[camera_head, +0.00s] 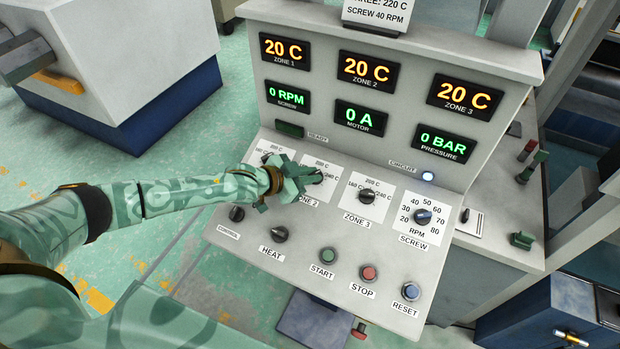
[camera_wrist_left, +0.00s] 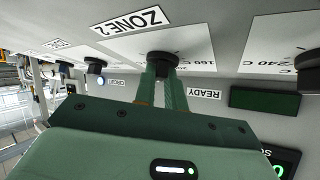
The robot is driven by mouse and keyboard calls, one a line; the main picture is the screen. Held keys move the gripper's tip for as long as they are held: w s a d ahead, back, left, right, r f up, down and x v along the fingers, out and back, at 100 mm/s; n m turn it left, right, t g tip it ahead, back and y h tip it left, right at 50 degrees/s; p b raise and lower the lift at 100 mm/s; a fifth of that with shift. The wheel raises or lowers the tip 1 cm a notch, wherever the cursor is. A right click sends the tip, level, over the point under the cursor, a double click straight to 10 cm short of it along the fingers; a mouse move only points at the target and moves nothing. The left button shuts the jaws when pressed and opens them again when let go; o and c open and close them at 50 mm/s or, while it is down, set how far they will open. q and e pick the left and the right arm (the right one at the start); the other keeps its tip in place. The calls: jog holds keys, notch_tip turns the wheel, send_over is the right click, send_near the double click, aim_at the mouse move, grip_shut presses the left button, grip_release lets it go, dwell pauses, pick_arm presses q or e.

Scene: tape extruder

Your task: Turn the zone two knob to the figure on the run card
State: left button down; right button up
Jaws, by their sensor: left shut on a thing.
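The zone two knob is a small dark knob on a white dial plate (camera_head: 321,166) marked 160 C, 200 C and 240 C. In the left wrist view the knob (camera_wrist_left: 163,58) sits between the green fingers of my left gripper (camera_wrist_left: 162,82), which is shut on it. In the head view my left gripper (camera_head: 304,178) partly covers the knob and the ZONE 2 label. Where the knob points is hard to tell. The run card (camera_head: 378,12) is cut off at the top; it shows "THREE: 220 C" and "SCREW 40 RPM". My right gripper is not in view.
The zone 3 knob (camera_head: 367,196) and screw knob (camera_head: 422,216) stand to the right. The heat knob (camera_head: 280,233) and the start (camera_head: 328,255), stop (camera_head: 368,273) and reset (camera_head: 410,291) buttons lie below. The zone 2 display (camera_head: 369,71) reads 20 C.

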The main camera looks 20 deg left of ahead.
pick_arm(q)
jog(key=shift+w+r+m, duration=0.1)
jog(key=shift+m, duration=0.2)
jog(key=c, duration=1.5)
grip_release()
jog(key=shift+o, duration=0.2)
jog(key=p+v, duration=0.1)
jog(key=v, duration=1.5)
jog(key=shift+a, duration=0.2)
